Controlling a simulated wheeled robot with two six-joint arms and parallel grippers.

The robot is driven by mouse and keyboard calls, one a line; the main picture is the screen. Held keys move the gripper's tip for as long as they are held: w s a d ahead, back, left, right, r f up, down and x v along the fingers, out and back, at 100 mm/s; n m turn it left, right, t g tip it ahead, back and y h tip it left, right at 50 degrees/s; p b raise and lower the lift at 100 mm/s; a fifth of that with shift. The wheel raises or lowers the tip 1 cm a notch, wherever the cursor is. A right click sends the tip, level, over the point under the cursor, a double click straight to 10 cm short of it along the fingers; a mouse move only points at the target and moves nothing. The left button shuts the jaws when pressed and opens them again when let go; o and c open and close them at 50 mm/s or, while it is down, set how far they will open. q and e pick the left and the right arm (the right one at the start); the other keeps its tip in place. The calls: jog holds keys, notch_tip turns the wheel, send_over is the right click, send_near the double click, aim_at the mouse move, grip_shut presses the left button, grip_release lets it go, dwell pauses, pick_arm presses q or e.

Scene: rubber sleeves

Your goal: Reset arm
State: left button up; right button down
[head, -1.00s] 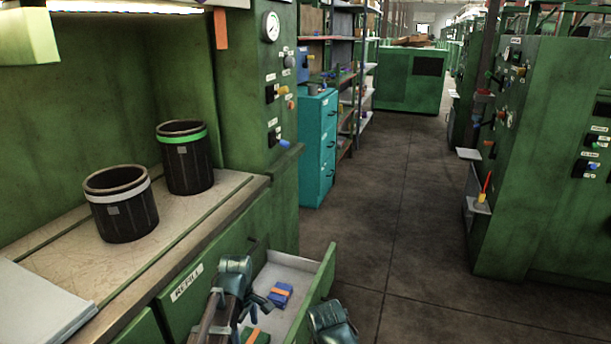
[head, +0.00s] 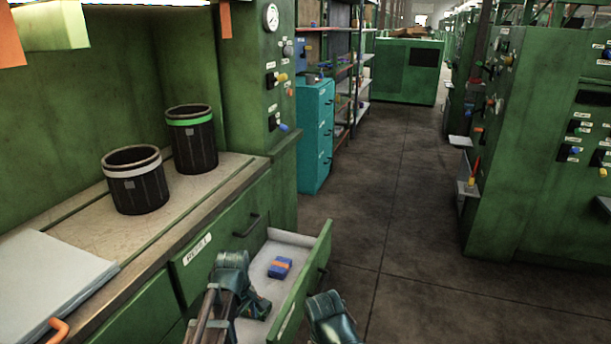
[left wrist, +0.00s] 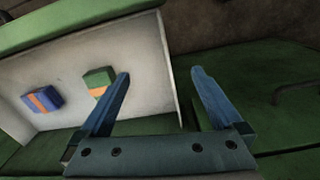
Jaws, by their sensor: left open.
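My left gripper (head: 261,306) is over the open drawer (head: 318,262) in the head view. In the left wrist view my left gripper (left wrist: 161,76) has its two blue fingers spread, with nothing between them. A blue box with an orange band (head: 280,267) lies in the drawer; it also shows in the left wrist view (left wrist: 41,101).
Two black containers, one with a white band (head: 137,185) and one with a green band (head: 191,143), stand on the workbench (head: 85,225). A teal cabinet (head: 315,140) stands beyond. A green machine (head: 530,150) stands right. The floor aisle (head: 410,200) between is clear.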

pick_arm(q)
jog(key=s+m, duration=0.8)
jog(key=m, duration=0.5)
jog(key=s+d+r+m+y, duration=0.1)
jog(key=s+d+m, duration=0.15)
jog(key=d, duration=0.25)
jog(key=s+d+m, duration=0.1)
jog(key=s+d, duration=0.2)
jog(key=d, duration=0.3)
notch_tip(320, 180, up, 26)
jog(key=p, duration=2.6)
jog(key=shift+a+f, duration=0.2)
jog(key=shift+a, duration=0.05)
